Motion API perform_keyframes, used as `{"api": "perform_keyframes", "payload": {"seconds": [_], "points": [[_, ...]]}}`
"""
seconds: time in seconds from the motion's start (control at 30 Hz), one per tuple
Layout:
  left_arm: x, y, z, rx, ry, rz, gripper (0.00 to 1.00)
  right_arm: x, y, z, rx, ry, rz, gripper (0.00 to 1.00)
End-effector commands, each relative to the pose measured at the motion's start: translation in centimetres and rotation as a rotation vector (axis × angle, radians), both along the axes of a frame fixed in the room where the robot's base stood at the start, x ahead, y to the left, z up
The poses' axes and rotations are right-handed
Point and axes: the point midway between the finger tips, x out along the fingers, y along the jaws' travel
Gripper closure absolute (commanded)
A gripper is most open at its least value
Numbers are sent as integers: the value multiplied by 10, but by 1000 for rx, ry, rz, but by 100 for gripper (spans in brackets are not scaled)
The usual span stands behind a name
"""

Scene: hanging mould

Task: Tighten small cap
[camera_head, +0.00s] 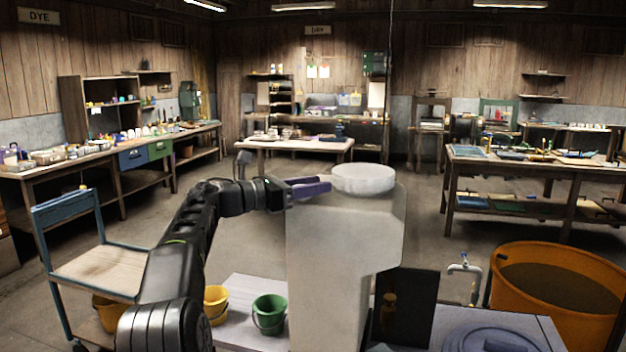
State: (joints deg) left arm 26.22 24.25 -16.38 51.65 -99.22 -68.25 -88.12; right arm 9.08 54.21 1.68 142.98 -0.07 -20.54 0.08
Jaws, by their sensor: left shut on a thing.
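A round white cap (363,178) sits on top of a large pale grey mould (340,255) in the middle of the view. My left gripper (328,187) reaches in from the left at the height of the cap. Its purple fingers are shut at the cap's left edge, on the cap as far as I can see. The fingertips' far side and the joint under the cap are hidden. My right gripper is not in view.
An orange tub (510,315) stands at right, a blue cart (95,270) at left. A green bucket (269,315) and a yellow bucket (216,305) stand left of the mould. Workbenches line the room.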

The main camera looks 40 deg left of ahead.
Motion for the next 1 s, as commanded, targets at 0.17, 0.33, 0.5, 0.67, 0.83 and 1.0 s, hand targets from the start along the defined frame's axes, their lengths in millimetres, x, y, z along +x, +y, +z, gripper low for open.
{"api": "perform_keyframes", "payload": {"seconds": [0.17,0.33,0.5,0.67,0.83,1.0], "points": [[0,0,1,0,-3,-2,100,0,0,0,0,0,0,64],[0,0,1,0,-3,-2,62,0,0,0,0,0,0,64],[0,0,1,-1,-2,-2,48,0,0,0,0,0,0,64],[0,0,1,-1,-2,-2,41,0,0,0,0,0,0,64],[0,0,0,0,-1,-1,41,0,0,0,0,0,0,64],[-9,5,-1,0,-1,1,41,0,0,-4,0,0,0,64]]}}
